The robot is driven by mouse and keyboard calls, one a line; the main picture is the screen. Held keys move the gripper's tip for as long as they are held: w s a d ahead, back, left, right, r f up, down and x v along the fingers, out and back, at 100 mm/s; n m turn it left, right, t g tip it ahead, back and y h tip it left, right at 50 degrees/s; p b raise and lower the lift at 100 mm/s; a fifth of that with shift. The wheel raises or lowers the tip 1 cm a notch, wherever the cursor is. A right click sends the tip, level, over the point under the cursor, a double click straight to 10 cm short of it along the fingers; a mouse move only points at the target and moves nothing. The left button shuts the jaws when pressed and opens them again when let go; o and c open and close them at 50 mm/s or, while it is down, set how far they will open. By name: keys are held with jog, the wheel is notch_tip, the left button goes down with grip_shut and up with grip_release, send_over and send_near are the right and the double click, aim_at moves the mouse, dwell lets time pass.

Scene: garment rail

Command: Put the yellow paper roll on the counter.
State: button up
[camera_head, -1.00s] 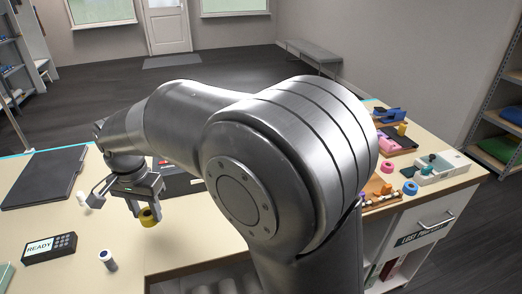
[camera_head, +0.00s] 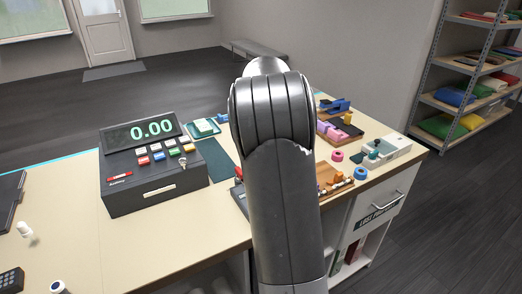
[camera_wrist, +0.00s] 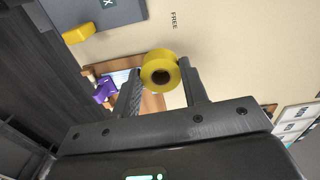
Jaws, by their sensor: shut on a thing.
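The yellow paper roll (camera_wrist: 160,72) is between the two fingers of my gripper (camera_wrist: 162,82) in the wrist view, with its dark core hole facing the camera. The fingers are shut on it. The counter (camera_head: 75,215) is a pale top that runs across the head view, and a bare part of it (camera_wrist: 205,40) lies beyond the roll in the wrist view. I cannot tell the height of the roll above it. In the head view my arm hides the gripper and the roll.
A cash register (camera_head: 150,175) stands on the counter left of my arm. Pink (camera_head: 337,156) and blue (camera_head: 356,158) rolls lie to the right, near a white tape dispenser (camera_head: 385,150) and a wooden tray (camera_head: 333,180). Bare counter shows left of the register.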

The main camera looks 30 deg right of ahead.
jog(key=s+d+m, duration=0.4)
jog(key=s+d, duration=0.7)
jog(key=d, duration=0.5)
jog(key=s+d+m, duration=0.3)
jog(key=s+d, duration=0.7)
jog(key=d, duration=0.6)
jog(key=w+f, duration=0.2)
jog(key=w, duration=0.1)
jog(key=w+a+f, duration=0.1)
jog(key=w+f, duration=0.1)
jog(key=w, duration=0.2)
jog(key=w+a+f, duration=0.1)
jog(key=w+f, duration=0.2)
jog(key=w, duration=0.1)
jog(key=shift+w, duration=0.1)
jog(key=shift+f, duration=2.05)
jog(key=o, duration=0.7)
jog(key=shift+f, duration=0.1)
